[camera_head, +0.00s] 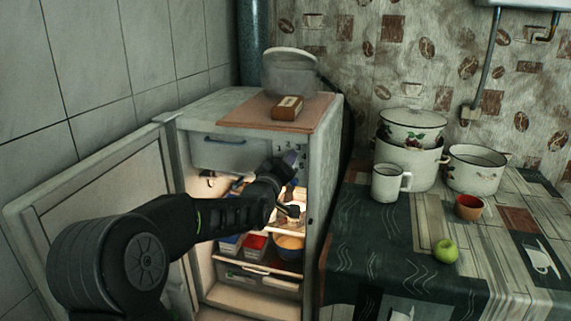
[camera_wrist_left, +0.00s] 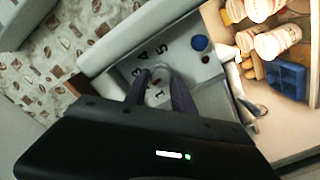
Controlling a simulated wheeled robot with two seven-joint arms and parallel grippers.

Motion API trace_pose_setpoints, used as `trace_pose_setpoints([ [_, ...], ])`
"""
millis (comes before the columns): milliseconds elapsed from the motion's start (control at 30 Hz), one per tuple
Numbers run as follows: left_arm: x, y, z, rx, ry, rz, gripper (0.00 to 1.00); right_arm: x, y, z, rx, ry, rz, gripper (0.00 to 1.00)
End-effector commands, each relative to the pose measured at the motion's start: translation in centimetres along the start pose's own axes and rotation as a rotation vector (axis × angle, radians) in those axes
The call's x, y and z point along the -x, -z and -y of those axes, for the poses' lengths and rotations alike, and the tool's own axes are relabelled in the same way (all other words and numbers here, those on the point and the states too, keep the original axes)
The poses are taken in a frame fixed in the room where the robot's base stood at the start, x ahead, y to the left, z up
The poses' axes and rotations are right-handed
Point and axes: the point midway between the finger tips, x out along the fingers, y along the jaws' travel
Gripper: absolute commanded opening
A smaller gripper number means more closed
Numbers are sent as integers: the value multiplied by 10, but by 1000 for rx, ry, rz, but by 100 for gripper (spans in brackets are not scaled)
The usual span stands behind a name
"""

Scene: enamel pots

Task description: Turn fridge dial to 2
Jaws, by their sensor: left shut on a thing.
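The open fridge (camera_head: 325,150) stands at the centre of the head view, its door (camera_head: 90,190) swung out to the left. Its dial (camera_wrist_left: 158,88) sits on the upper inside panel, small and pale, between my fingers in the left wrist view. My left gripper (camera_wrist_left: 158,85) is shut on the dial; in the head view the gripper (camera_head: 289,160) reaches the panel at the top right of the opening. The fingers partly hide the dial, and its pointed setting is unclear. My right gripper is not in view.
Fridge shelves hold jars and boxes, including a blue crate (camera_wrist_left: 284,78). A blue round button (camera_wrist_left: 200,43) is near the dial. The table at right holds enamel pots (camera_head: 410,160), a mug (camera_head: 388,182) and a green apple (camera_head: 446,251).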

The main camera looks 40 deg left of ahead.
Motion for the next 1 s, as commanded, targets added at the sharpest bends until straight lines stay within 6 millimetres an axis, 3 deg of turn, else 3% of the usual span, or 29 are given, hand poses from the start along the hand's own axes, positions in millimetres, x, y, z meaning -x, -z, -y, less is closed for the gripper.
trace_pose_setpoints([
  [33,0,0,0,0,0,0,0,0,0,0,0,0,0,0],
  [67,0,0,0,-1,0,0,32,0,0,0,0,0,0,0],
  [300,0,0,0,-1,0,-1,51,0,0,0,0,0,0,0],
  [667,5,1,0,-1,-1,-2,51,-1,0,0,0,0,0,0],
  [1000,56,0,0,-1,-1,-2,51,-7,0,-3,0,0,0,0],
])
